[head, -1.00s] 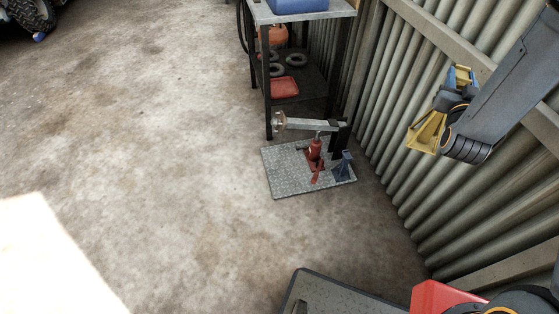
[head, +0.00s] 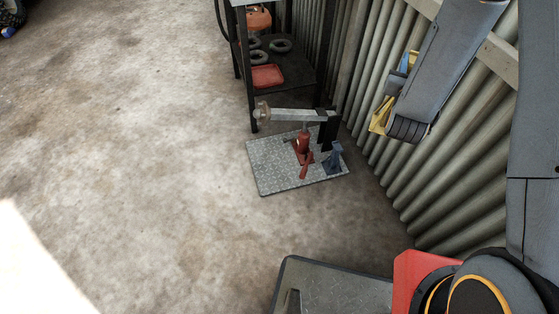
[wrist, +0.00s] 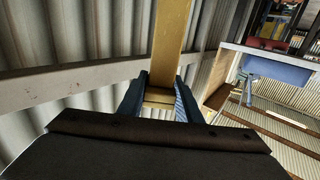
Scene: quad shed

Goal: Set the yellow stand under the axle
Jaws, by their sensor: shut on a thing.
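The yellow stand (head: 379,118) is up at the right in the head view, in front of the corrugated wall and partly hidden behind my arm. My gripper (wrist: 160,98) is shut on it in the wrist view, where a yellow bar of the stand rises between the two dark blue fingers. The axle (head: 285,115) is a grey beam held above a checkered metal plate (head: 270,165). A red jack (head: 303,147) stands on the plate under the beam. A blue stand (head: 333,158) is on the plate to the right of the jack. The yellow stand is well apart from the plate.
A dark shelf unit (head: 290,78) with a red tray (head: 267,76) and several rings stands behind the axle. The corrugated wall (head: 420,170) runs close along the right, with a horizontal rail.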

